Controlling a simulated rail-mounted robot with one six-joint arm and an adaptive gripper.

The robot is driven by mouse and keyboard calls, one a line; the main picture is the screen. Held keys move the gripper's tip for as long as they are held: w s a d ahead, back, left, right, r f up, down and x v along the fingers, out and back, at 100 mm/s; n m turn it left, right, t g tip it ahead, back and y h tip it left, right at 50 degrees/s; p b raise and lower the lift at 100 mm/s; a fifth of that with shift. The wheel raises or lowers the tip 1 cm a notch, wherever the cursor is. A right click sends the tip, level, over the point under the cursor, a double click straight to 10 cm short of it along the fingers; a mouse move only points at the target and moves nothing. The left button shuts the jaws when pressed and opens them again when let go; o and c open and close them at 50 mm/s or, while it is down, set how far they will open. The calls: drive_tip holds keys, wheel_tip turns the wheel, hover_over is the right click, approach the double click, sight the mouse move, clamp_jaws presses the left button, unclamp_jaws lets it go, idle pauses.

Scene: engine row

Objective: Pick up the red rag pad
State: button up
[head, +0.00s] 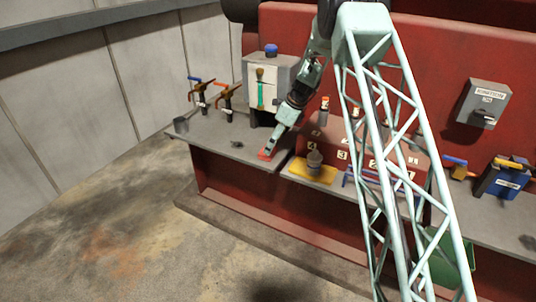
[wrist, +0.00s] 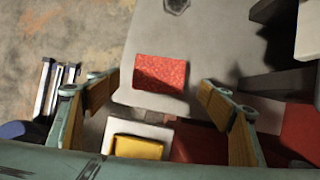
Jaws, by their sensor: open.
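The red rag pad (wrist: 160,73) lies flat on the grey shelf (wrist: 203,50), near the shelf's end, in the wrist view. In the head view a small part of the red pad (head: 264,155) shows at the shelf edge, below my gripper (head: 270,148). In the wrist view my gripper (wrist: 158,92) is open, with one wood-faced finger to the left of the pad and one to the right. The fingers are apart from the pad, and nothing is between them in their grip. The height of the fingers above the pad is hard to tell.
A red numbered box (head: 335,145) stands behind.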

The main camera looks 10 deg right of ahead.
drive_tip(key=shift+b+x, duration=0.45)
drive_tip(key=shift+x, duration=2.1)
drive_tip(key=shift+a, duration=0.15)
drive_tip(key=c, duration=0.9)
